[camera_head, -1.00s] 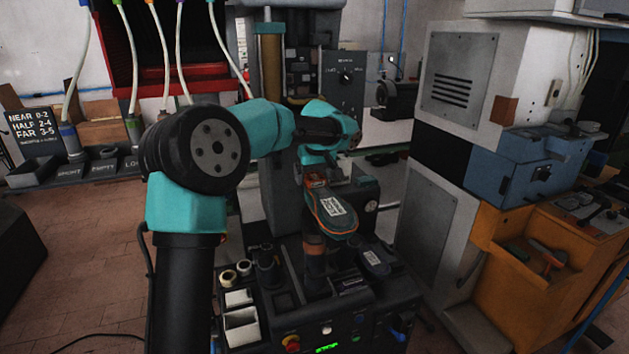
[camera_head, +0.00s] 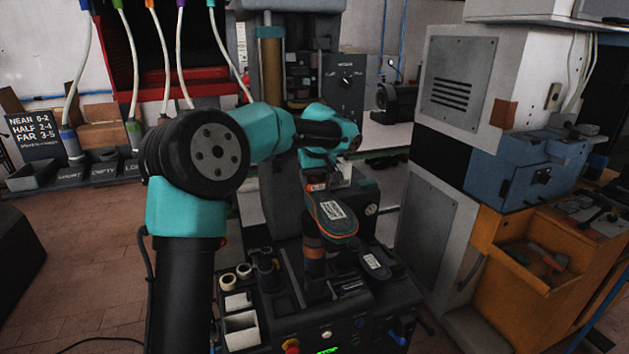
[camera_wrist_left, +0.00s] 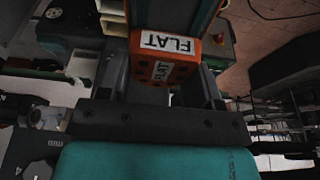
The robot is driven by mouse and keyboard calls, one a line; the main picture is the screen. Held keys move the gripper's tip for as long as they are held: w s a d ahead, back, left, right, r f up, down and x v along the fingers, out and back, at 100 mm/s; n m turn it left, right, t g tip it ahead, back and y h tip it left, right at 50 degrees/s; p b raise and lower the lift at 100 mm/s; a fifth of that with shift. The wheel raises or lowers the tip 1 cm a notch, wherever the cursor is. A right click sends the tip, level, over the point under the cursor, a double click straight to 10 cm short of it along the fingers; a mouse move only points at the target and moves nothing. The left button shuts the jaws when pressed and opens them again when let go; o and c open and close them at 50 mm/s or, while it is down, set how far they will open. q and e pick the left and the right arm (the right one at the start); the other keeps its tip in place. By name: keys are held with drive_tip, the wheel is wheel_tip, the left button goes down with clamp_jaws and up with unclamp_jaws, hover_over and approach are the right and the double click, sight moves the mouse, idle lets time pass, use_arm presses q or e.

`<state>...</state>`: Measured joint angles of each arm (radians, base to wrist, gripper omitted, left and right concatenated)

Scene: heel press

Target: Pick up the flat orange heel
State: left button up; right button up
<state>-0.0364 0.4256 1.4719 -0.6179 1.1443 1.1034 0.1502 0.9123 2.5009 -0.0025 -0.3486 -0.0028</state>
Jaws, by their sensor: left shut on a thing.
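The flat orange heel (camera_wrist_left: 163,70) fills the middle of the left wrist view, with white FLAT labels on two faces. My left gripper (camera_wrist_left: 163,84) is shut on it, one dark finger on each side. In the head view a small orange-red patch of the heel (camera_head: 316,187) shows below my left gripper (camera_head: 325,172), whose fingers are mostly hidden by the wrist. A dark shoe (camera_head: 335,214) with a white label and orange edge is on the press, right below the gripper. Whether the heel touches the shoe cannot be told. My right gripper is not in view.
The press base (camera_head: 272,325) carries cups, a white tray (camera_head: 240,325), buttons and a dark labelled pad (camera_head: 374,262). A grey cabinet (camera_head: 455,85) and orange workbench (camera_head: 515,262) stand to the right. Open brick floor (camera_head: 80,270) lies to the left.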

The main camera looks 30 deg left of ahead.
sight(313, 178)
use_arm(q)
drive_tip(key=shift+r, duration=1.55)
drive_tip(key=shift+s+d+r, duration=0.1)
drive_tip(key=shift+s+r, duration=0.05)
drive_tip(key=shift+r, duration=0.05)
drive_tip(key=s+d+r, duration=0.1)
drive_tip(key=s+d, duration=0.7)
drive_tip(key=s, duration=0.5)
drive_tip(key=shift+s+r, duration=0.2)
